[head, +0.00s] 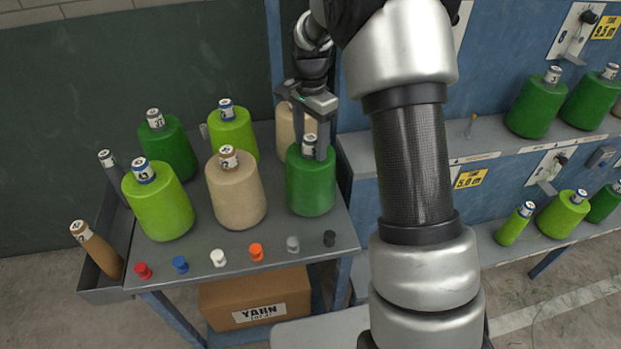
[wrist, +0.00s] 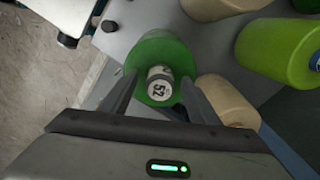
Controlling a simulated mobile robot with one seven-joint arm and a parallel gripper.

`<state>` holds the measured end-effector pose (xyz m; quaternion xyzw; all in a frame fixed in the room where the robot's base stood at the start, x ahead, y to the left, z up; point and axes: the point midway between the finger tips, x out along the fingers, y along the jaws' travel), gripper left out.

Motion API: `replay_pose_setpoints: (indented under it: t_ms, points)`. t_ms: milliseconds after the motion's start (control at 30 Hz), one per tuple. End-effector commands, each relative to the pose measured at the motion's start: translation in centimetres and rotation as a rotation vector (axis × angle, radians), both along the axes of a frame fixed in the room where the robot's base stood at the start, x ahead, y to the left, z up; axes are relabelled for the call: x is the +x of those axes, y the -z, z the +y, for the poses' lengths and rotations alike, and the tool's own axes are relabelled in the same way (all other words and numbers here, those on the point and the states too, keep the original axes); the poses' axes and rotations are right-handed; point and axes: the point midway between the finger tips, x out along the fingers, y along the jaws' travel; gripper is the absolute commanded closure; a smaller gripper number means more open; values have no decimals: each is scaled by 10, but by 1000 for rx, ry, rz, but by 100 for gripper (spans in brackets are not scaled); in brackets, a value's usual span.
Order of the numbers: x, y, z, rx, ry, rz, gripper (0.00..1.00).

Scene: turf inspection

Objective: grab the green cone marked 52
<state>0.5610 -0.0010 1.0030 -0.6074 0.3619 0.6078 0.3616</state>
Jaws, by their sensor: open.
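The dark green yarn cone marked 52 (wrist: 162,52) stands upright on the table, and its label reads 52 in the wrist view. In the head view this cone (head: 311,182) is at the table's right side. My gripper (wrist: 153,100) is open, with one finger on each side of the cone's top; whether they touch it I cannot tell. In the head view my gripper (head: 313,142) is right over the cone's top and hides part of its label.
A beige cone (head: 236,190) stands just left, and another beige cone (head: 290,128) close behind. Light green cones (head: 158,205) (head: 233,130) and a dark green cone (head: 167,150) stand further left. Several small coloured pegs (head: 256,252) line the table's front edge. A blue rack (head: 440,130) is at right.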

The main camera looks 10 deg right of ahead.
Motion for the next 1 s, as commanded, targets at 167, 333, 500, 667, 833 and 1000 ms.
replay_pose_setpoints:
  t_ms: [167,333,500,667,833,1000]
  points:
    - [0,3,0,0,0,-1,44]
    - [0,3,0,0,0,-1,60]
    - [0,2,0,0,0,0,88]
    - [0,2,0,0,0,0,100]
    - [2,-1,0,0,0,-7,100]
    - [2,-2,0,0,0,-7,100]
